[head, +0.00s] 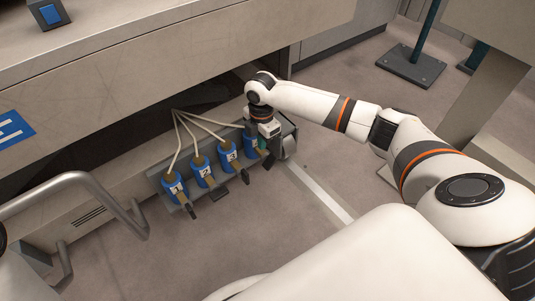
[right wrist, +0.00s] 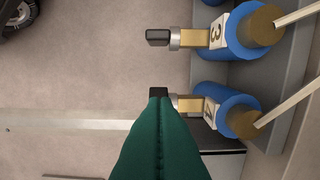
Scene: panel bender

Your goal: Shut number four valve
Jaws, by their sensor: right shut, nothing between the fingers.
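A row of blue valves with numbered white labels sits on a grey bracket low at the machine's foot in the head view. The number four valve (head: 251,140) is at the right end, largely covered by my right gripper (head: 268,152). In the right wrist view the number four valve (right wrist: 212,112) has a brass stem and a black handle (right wrist: 158,92). My right gripper (right wrist: 160,105), with green fingers, is shut and empty. Its tips overlap that handle; I cannot tell whether they touch. My left gripper is out of view.
The number three valve (right wrist: 235,32), with its black handle, is close beside number four. The number two valve (head: 202,173) and number one valve (head: 174,189) are further left. Pale hoses (head: 196,128) rise behind them. The machine's edge overhangs the row. Open floor (head: 250,220) lies in front.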

